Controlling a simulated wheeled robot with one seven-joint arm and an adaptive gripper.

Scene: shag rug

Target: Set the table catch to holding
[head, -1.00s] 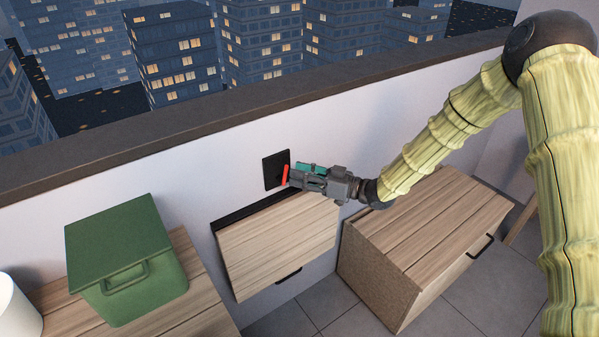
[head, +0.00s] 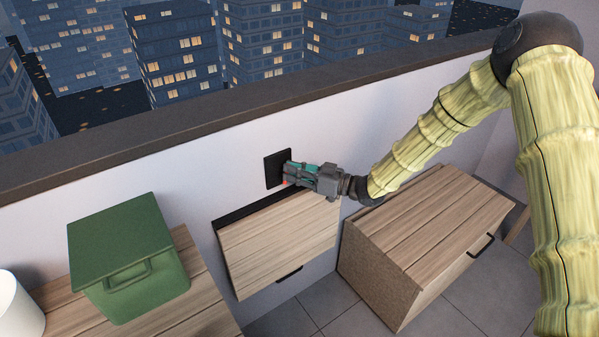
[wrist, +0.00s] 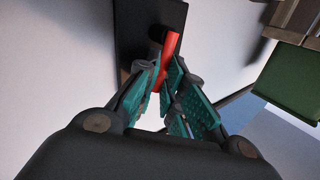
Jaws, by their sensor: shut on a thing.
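The table catch is a black plate (head: 277,168) on the white wall with a red lever (wrist: 171,46). The plate also shows in the wrist view (wrist: 133,40). My gripper (head: 292,174) is at the plate, its teal-padded fingers (wrist: 166,85) shut on the red lever. In the head view the fingers hide nearly all of the lever. The folded wooden table leaf (head: 275,243) hangs against the wall below the catch, with a dark handle at its lower edge.
A green lidded box (head: 135,285) stands on a wooden surface at left, beside a white cylinder (head: 20,305). A wooden cabinet (head: 430,240) stands right of the leaf, under my arm. A dark ledge (head: 200,132) tops the wall. Grey floor tiles show between.

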